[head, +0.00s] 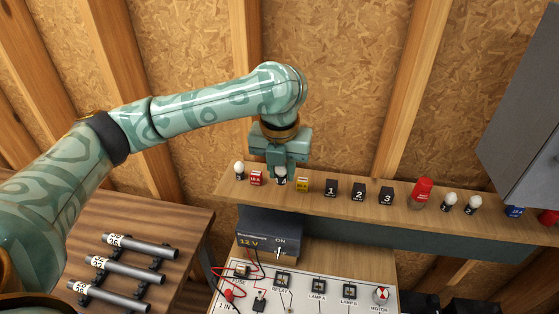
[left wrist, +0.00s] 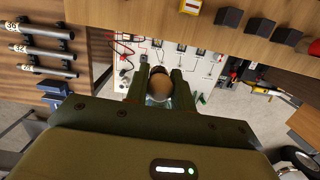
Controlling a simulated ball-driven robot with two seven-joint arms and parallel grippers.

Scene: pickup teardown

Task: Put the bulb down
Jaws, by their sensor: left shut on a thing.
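My left gripper (head: 281,172) is over the wooden shelf (head: 400,207), pointing down between a red fuse block (head: 256,178) and a yellow one (head: 303,185). It is shut on a bulb (head: 281,179), whose lower part shows below the fingers. In the left wrist view the bulb (left wrist: 159,84) sits between the two fingers (left wrist: 160,85). I cannot tell whether the bulb touches the shelf. Another white bulb (head: 239,169) stands at the shelf's left end, and two more (head: 450,199) stand on its right part. My right gripper is not in view.
Black blocks marked 1 (head: 331,189), 2 (head: 358,192) and 3 (head: 386,196) and a red bottle-like item (head: 422,190) stand along the shelf. Below are a 12 V supply (head: 268,235) and a circuit board (head: 300,287). Dark tubes (head: 125,268) lie on the left table.

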